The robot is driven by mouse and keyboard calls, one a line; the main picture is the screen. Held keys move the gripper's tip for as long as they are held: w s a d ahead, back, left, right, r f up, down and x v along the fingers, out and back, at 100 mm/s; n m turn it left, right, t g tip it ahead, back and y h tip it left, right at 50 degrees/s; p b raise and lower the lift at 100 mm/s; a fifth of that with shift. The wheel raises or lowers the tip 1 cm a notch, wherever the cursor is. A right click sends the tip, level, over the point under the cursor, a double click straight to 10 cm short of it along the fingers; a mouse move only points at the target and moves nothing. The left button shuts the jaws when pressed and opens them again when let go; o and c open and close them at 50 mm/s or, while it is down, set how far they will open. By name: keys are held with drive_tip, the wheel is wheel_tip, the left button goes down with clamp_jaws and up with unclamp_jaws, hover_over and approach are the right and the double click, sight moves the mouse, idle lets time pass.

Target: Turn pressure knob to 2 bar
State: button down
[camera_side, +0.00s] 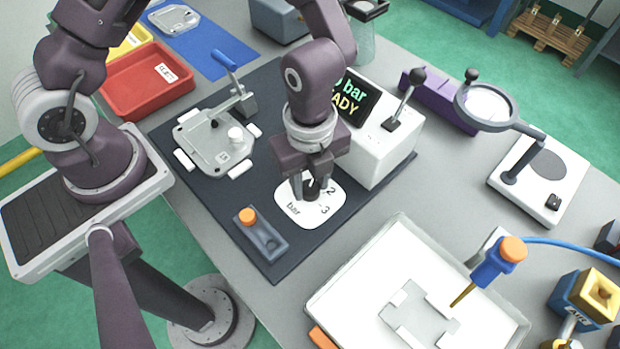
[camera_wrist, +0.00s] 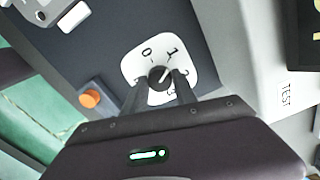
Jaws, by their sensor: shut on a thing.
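The pressure knob (camera_wrist: 158,74) is a small dark round knob on a white dial plate (camera_wrist: 134,66). My gripper (camera_wrist: 160,82) is shut on the knob, one finger on each side. The knob's light pointer line slants up and right in the wrist view, roughly toward the 1. The display (camera_side: 355,98) is partly hidden, showing "bar" and "ADY".
A white box with a lever (camera_side: 385,145) stands close behind the dial. A grey block with an orange button (camera_side: 262,235) sits in front left. A clamp fixture with a casting (camera_side: 215,140) is left. A white tray (camera_side: 325,300) lies front right.

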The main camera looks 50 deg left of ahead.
drive_tip(key=m, duration=0.6)
drive_tip(key=shift+m, duration=2.6)
drive_tip(key=c, duration=1)
unclamp_jaws()
drive_tip(key=shift+r, duration=0.1)
